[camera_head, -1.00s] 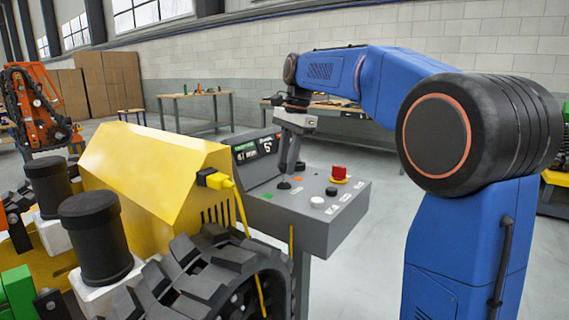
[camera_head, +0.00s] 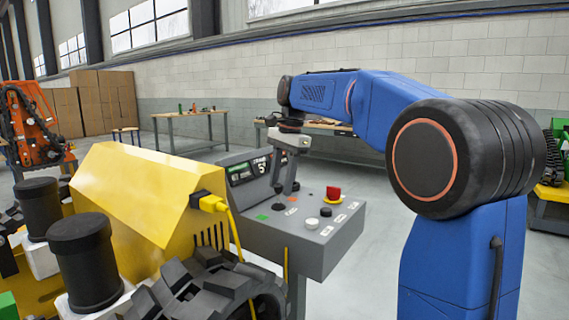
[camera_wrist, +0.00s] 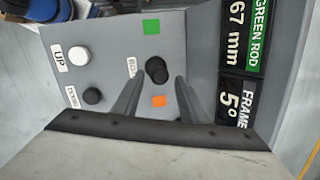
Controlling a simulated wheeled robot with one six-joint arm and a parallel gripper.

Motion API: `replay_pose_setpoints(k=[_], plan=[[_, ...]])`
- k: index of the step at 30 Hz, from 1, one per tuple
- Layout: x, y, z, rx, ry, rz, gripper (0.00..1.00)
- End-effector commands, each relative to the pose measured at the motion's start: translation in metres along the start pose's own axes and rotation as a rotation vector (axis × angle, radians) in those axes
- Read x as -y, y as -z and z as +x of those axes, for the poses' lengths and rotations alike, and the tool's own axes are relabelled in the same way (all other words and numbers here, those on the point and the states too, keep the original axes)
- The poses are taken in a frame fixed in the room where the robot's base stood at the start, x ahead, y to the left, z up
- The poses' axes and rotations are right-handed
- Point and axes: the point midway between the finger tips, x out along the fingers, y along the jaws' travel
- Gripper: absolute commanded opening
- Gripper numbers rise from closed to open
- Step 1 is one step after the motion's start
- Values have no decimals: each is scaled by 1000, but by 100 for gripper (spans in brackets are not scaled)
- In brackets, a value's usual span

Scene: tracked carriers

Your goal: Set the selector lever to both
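The grey control console (camera_head: 325,260) carries the selector lever, a short black knob (camera_head: 278,206). In the wrist view the knob (camera_wrist: 157,70) stands between a green square (camera_wrist: 151,26) and an orange square (camera_wrist: 158,101), beside a small white label (camera_wrist: 132,67) that I cannot read fully. My gripper (camera_head: 286,188) points down just above the knob. Its two fingers are apart with a gap wider than the knob, and the knob shows between and beyond the tips in the wrist view (camera_wrist: 160,80). I see no contact.
A red button on a yellow base (camera_head: 333,193), a white button (camera_wrist: 79,56) labelled UP and a black button (camera_wrist: 92,96) sit on the same panel. A display (camera_head: 248,168) rises behind. The yellow tracked carrier (camera_head: 140,190), with a yellow plug and cable (camera_head: 213,204), is close on the left.

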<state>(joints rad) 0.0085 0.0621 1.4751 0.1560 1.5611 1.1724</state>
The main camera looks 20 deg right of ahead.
Motion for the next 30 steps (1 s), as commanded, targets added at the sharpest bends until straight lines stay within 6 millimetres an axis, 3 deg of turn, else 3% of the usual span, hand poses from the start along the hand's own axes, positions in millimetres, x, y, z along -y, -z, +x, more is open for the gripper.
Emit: replay_pose_setpoints(k=[5,21,30], plan=[[0,0,-23,-1,2,0,39],[2,1,-130,-1,2,0,39],[1,1,-164,0,1,0,39]])
